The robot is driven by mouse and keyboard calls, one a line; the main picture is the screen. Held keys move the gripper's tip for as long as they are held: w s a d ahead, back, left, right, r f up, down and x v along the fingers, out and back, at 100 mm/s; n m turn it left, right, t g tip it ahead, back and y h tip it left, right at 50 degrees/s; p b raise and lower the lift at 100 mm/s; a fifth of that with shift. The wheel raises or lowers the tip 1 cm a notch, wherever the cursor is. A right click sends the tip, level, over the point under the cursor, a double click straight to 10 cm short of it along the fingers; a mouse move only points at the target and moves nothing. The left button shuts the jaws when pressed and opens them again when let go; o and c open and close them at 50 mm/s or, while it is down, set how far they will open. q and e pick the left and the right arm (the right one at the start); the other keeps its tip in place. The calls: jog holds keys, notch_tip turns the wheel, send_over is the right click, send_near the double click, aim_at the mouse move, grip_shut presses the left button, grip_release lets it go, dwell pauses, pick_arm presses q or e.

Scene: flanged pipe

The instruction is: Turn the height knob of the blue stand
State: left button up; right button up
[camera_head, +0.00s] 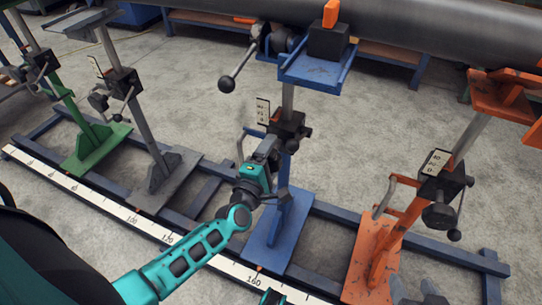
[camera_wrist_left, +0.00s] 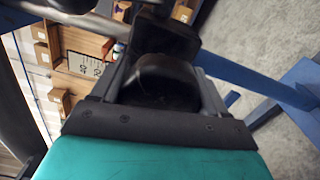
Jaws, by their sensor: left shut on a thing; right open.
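The blue stand (camera_head: 279,225) stands in the middle of the head view, with a blue top plate, a grey post and a black clamp block (camera_head: 288,125). My left gripper (camera_head: 268,150) reaches in from the lower left to the side of this clamp block. In the left wrist view a dark round knob (camera_wrist_left: 166,82) sits between the fingers, which are shut on it. The gripper hides most of the knob in the head view. A small teal and black part of my right gripper (camera_head: 272,297) shows at the bottom edge; its fingers are mostly cut off.
An orange stand (camera_head: 378,255) stands to the right, and grey (camera_head: 165,178) and green (camera_head: 97,147) stands to the left. A large grey pipe (camera_head: 430,35) runs across the back. A white scale (camera_head: 105,207) lies along the front rail. A ball-ended lever (camera_head: 227,84) hangs near the blue top plate.

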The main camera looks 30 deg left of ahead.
pick_arm(q)
jog(key=shift+n, duration=0.3)
dwell(0.4)
jog(key=o, duration=1)
jog(key=s, duration=0.4)
jog(key=s+p, duration=0.1)
jog(key=s, duration=0.3)
jog(key=s+p, duration=0.1)
jog(key=s, duration=0.4)
jog(key=shift+d, duration=0.4)
